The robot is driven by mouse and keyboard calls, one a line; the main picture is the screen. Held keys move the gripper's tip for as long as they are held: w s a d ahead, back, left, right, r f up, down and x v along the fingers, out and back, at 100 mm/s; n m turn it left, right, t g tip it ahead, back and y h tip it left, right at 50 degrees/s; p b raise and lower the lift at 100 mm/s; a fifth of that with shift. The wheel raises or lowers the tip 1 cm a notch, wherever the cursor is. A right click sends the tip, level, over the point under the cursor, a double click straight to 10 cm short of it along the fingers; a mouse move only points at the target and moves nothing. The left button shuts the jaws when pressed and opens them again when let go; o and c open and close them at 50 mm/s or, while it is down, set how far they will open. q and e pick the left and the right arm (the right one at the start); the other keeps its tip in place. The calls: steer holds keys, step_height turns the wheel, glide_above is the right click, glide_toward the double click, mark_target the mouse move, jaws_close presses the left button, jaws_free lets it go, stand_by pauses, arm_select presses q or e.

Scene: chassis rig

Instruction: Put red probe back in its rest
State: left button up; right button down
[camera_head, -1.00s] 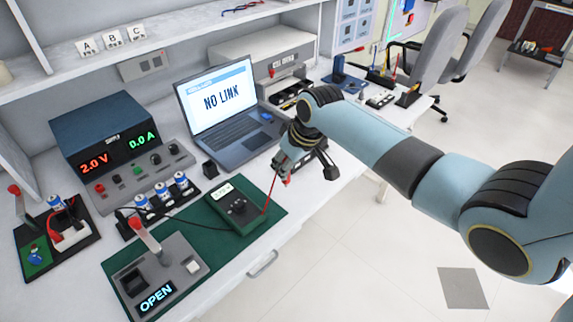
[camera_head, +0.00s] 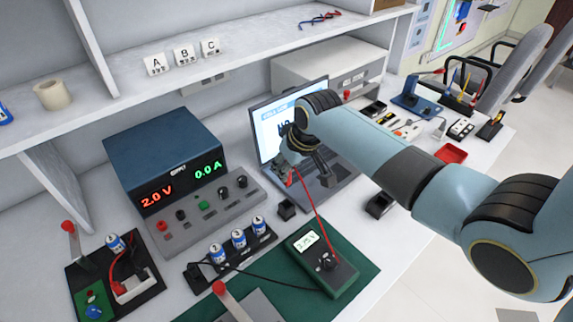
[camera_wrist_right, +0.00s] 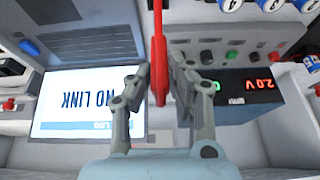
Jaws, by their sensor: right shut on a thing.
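My right gripper (camera_head: 292,172) is shut on the red probe (camera_wrist_right: 158,60), which stands lengthwise between the two fingers in the wrist view. In the head view the gripper is in front of the laptop, and the probe is mostly hidden by it. A red lead (camera_head: 316,215) runs from the probe down to the green multimeter (camera_head: 322,262) on the green mat. Two small black blocks, one beside the laptop (camera_head: 287,209) and one on the bench to its right (camera_head: 380,204), are in view; I cannot tell whether either is the probe's rest. My left gripper is not in view.
The laptop (camera_head: 320,188) stands behind the gripper. A power supply (camera_head: 165,165) and a battery holder (camera_head: 232,256) are to the left. A black lead runs from the multimeter toward the holder. A red tray (camera_head: 451,154) is on the right, with bare bench before it.

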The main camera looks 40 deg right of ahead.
mark_target(289, 179)
steer(key=shift+w+p, duration=0.15)
steer(key=shift+p, duration=0.25)
step_height(289, 179, down, 4)
steer(key=b, duration=0.3)
steer(key=shift+f, duration=0.15)
steer(key=shift+f+b, duration=0.6)
steer(key=shift+f, duration=0.25)
arm_select(q)
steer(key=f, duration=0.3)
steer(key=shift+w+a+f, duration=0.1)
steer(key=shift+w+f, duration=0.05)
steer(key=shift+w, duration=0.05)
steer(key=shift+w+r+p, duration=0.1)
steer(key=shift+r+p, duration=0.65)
steer(key=shift+p, duration=0.05)
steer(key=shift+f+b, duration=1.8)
arm_select(e)
steer(key=shift+f, duration=2.3)
steer(key=c, duration=1.2)
jaws_free()
steer(key=shift+o, duration=0.2)
